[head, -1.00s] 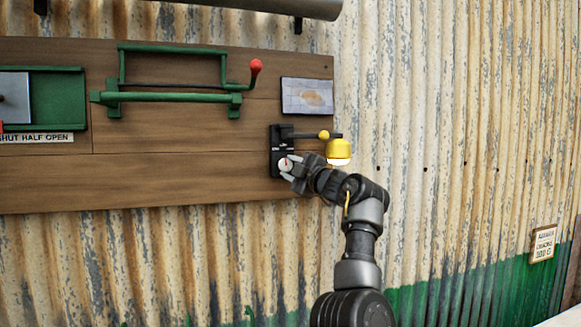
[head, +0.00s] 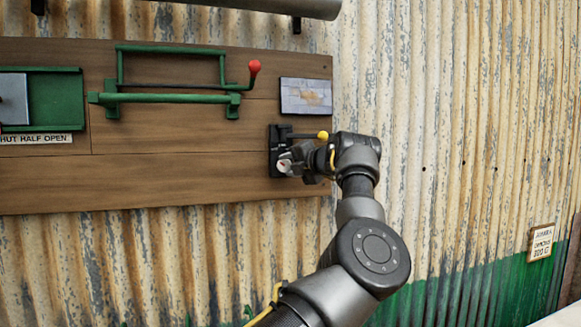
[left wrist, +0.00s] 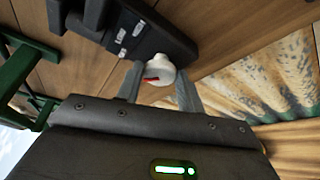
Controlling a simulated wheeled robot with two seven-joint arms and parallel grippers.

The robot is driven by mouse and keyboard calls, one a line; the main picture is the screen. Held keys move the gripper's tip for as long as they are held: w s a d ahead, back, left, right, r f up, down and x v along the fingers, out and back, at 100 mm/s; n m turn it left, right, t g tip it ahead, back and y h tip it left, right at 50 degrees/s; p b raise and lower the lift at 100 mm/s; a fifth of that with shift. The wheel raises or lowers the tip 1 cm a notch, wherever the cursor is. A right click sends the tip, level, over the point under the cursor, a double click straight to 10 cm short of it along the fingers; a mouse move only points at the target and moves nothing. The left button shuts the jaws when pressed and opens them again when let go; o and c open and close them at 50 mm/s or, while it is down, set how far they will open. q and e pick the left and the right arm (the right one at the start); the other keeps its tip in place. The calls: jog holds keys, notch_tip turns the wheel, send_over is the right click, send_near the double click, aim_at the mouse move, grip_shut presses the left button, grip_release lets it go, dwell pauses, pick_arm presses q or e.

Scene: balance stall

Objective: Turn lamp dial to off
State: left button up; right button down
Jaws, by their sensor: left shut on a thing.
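The lamp dial is a white knob (left wrist: 160,68) with a red mark on a black lamp bracket (left wrist: 150,28). In the head view the dial (head: 285,166) shows small at the lower part of the black bracket (head: 274,138), partly covered by my gripper. My left gripper (head: 291,161) is shut on the dial; in the left wrist view its two fingers (left wrist: 158,82) lie on either side of the white knob. The yellow lamp shade is hidden behind my arm; a yellow ball (head: 323,135) on the lamp arm shows. My right gripper is out of view.
The bracket sits at the right end of a wooden board (head: 180,160) on a corrugated wall (head: 450,120). A pale card (head: 306,96) is just above. A green rack (head: 165,97) with a red-knobbed lever (head: 254,68) is to the left. A small sign (head: 541,243) hangs lower right.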

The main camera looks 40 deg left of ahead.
pick_arm(q)
jog(key=shift+n+h, duration=0.4)
jog(key=shift+n, duration=0.2)
jog(key=o, duration=1)
jog(key=b+v, duration=0.5)
jog(key=v, duration=0.5)
jog(key=shift+s+d, duration=0.15)
jog(key=shift+d, duration=0.2)
jog(key=shift+d, duration=0.1)
